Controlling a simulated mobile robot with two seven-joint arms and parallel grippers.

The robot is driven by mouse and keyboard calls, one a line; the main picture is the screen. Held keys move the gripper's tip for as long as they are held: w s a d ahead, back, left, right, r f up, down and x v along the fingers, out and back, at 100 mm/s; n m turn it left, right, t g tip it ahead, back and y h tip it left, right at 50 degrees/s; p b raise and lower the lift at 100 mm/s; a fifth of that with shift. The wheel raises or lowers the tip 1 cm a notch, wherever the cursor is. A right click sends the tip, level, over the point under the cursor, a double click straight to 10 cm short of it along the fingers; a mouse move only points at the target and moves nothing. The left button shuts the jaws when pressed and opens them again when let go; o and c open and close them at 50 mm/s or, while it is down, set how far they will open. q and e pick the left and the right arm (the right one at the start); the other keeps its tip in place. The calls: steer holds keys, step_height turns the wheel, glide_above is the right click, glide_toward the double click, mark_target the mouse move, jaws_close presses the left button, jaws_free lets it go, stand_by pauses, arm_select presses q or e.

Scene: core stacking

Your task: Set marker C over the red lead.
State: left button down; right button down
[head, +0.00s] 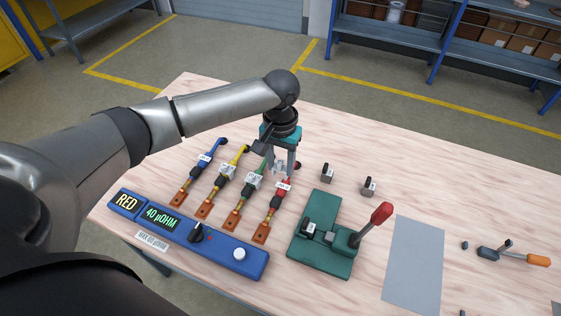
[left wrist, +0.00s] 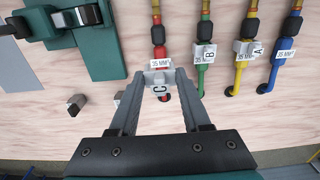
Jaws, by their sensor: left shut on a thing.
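The red lead (head: 276,203) is the rightmost of the row of leads in the head view. Its red boot and 35 MM² label (left wrist: 160,63) show in the left wrist view. My left gripper (head: 281,165) is shut on marker C (left wrist: 159,87), a small grey block with its letter facing the wrist camera. The gripper (left wrist: 162,79) holds it at the red lead, just beyond the label. Red shows past the block; whether it is seated around the lead or only above it, I cannot tell. My right gripper is not in view.
The green lead (left wrist: 203,72) carries marker B (left wrist: 209,54); the yellow lead (left wrist: 240,73) carries marker A (left wrist: 258,51). The blue lead (head: 192,175) shows only a label. Two loose grey blocks (head: 327,173) (head: 369,187) lie right of the gripper. A green press (head: 324,262) with a red-knobbed lever (head: 381,213) stands nearby. The meter (head: 225,248) shows RED.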

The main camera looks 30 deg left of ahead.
arm_select(q)
steer(key=shift+p, duration=0.7)
step_height(320, 180, down, 3)
steer(key=shift+b, duration=0.8)
steer(key=shift+f+b, duration=0.6)
steer(key=shift+f, duration=0.8)
steer(key=shift+p, duration=0.55)
steer(key=shift+p, duration=0.45)
